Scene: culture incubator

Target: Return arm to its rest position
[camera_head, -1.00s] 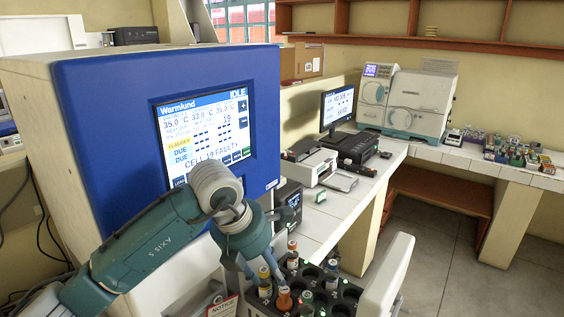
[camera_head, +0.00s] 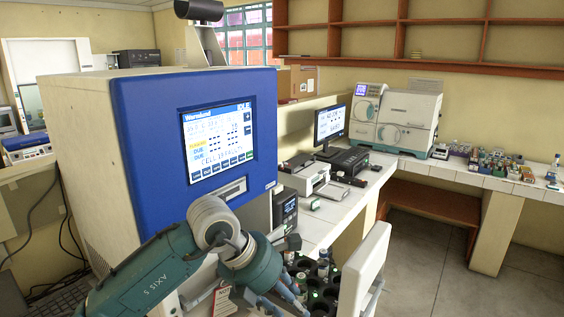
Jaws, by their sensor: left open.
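My left arm, teal and grey, comes in from the lower left in the head view. Its gripper (camera_head: 288,300) is low in the picture, pointing down to the right over a dark rack. It is open, and its fingertips are partly cut off or hard to make out. The dark rack (camera_head: 333,292) has round wells, and a few vials (camera_head: 323,266) stand in it. I cannot tell whether the fingers touch a vial. My right gripper is not in view.
A pale upright panel (camera_head: 362,270) stands right of the rack. A bench (camera_head: 345,195) carries a monitor (camera_head: 333,122) and machines. The floor (camera_head: 440,270) at right is clear.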

